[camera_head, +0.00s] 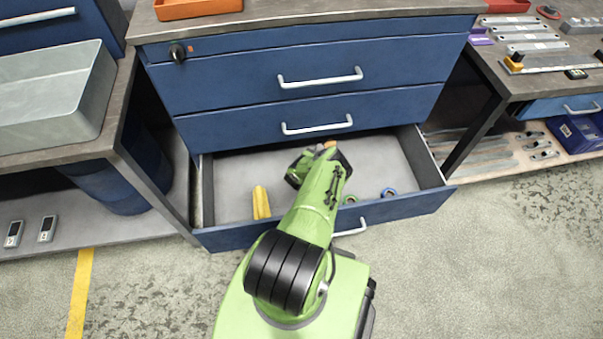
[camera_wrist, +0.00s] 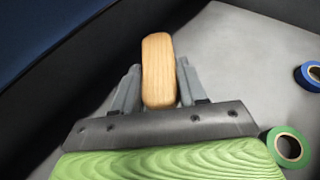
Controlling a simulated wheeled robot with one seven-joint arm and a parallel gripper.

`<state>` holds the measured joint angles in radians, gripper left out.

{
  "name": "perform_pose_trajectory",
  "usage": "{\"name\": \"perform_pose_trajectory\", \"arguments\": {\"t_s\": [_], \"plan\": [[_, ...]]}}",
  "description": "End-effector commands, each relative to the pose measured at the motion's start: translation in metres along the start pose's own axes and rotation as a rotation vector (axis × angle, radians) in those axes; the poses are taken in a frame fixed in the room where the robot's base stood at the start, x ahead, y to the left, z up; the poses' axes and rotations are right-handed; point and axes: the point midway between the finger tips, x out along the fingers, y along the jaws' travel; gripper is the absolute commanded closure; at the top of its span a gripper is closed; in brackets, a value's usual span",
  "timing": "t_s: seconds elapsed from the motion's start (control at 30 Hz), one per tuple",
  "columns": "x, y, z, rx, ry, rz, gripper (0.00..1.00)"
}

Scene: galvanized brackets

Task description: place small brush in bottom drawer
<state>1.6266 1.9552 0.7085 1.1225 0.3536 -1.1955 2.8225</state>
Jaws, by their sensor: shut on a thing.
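The bottom drawer (camera_head: 230,197) of the blue cabinet is pulled open. My green arm reaches over its front into it. In the wrist view my gripper (camera_wrist: 158,85) is shut on the wooden handle of the small brush (camera_wrist: 158,60), with one grey finger on each side. In the head view my gripper (camera_head: 325,155) is inside the drawer's outline towards the back, mostly hidden by my arm, and a bit of the brush (camera_head: 329,143) shows past it. The brush's bristles do not show, and I cannot tell whether it touches the drawer floor.
A yellow object (camera_head: 261,202) lies in the drawer at the left. A green tape roll (camera_wrist: 288,146) and a blue tape roll (camera_wrist: 311,75) lie at the right. Workbenches stand on both sides.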

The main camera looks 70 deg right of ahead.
Motion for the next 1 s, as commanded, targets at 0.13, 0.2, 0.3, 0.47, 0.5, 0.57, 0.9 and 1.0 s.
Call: {"name": "perform_pose_trajectory", "arguments": {"t_s": [0.13, 0.2, 0.3, 0.47, 0.5, 0.57, 0.9, 1.0], "plan": [[0.015, -0.009, -0.030, 0.006, -0.001, -0.023, 0.88], [0.022, -0.008, -0.046, 0.005, 0.000, -0.021, 0.88], [0.027, -0.008, -0.059, 0.007, 0.000, -0.020, 0.88], [0.035, -0.008, -0.079, 0.006, -0.001, -0.019, 0.88], [0.038, -0.007, -0.086, 0.007, -0.001, -0.019, 0.88], [0.042, -0.008, -0.094, 0.006, -0.001, -0.019, 0.88], [0.041, -0.008, -0.092, 0.007, 0.001, -0.019, 0.37], [0.041, -0.007, -0.092, 0.008, 0.000, -0.019, 0.33]]}}
